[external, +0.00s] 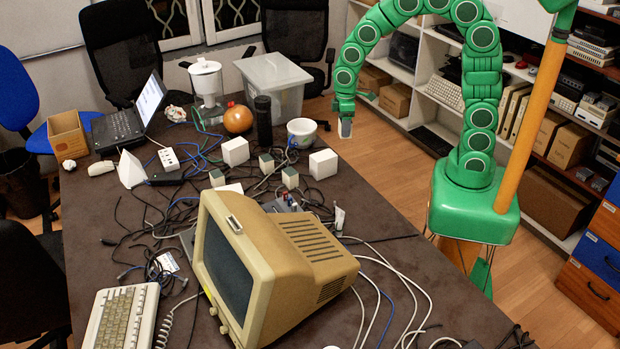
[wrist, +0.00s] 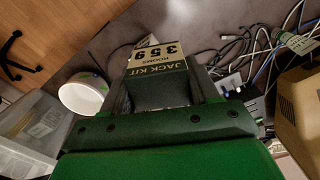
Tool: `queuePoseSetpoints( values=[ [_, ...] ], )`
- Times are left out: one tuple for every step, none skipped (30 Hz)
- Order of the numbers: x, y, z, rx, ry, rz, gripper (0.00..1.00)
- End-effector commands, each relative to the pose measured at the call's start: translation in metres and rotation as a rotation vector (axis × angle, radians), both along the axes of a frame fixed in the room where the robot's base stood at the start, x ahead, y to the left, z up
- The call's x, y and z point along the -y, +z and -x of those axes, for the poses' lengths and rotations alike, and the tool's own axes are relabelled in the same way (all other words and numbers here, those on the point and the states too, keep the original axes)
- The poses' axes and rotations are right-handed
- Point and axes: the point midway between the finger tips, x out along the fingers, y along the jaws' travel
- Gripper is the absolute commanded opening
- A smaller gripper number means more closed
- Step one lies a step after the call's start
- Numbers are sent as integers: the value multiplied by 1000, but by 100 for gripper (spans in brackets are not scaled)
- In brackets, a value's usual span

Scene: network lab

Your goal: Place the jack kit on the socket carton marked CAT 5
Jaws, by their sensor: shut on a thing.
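The jack kit (wrist: 158,62) is a small box with a cream and dark green label reading JACK KIT, ROOMS 359. My gripper (wrist: 162,92) is shut on it in the wrist view, one finger on each side. In the external view my gripper (external: 345,128) hangs at the table's right edge, right of the white tub; the kit is too small to make out there. Plain white cartons stand mid-table: one at the back (external: 235,151), one to the right (external: 322,164). Small grey-green boxes (external: 266,163) stand between them. No CAT 5 marking is readable.
A white tub (external: 301,131), a dark cylinder (external: 263,121) and a clear bin (external: 272,82) stand behind the cartons. A beige monitor (external: 265,265) fills the near table. Loose cables (external: 180,215) cover much of the table's middle and left.

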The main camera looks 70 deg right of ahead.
Motion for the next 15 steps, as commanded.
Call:
queuePoseSetpoints(
  values=[
    [0,-3,-5,-1,0,0,26],
    [0,-4,-9,-1,0,0,26],
    [0,-6,-13,-1,0,0,26],
    [0,-8,-16,-1,0,-1,26],
    [1,-9,-20,-1,0,-1,26],
    [1,-12,-24,-1,0,-1,26],
    [1,-13,-28,-1,0,-1,26],
    [1,-16,-30,-1,0,-1,26],
    [1,-20,-33,-2,0,0,26],
    [1,-23,-35,-1,0,-1,26],
    [1,-26,-38,-1,0,-1,26],
    [1,-29,-41,0,0,-1,26],
    [1,-32,-43,0,0,-1,26],
    [1,-35,-46,0,0,-1,26],
    [1,-39,-49,0,0,-1,26]
  ],
)
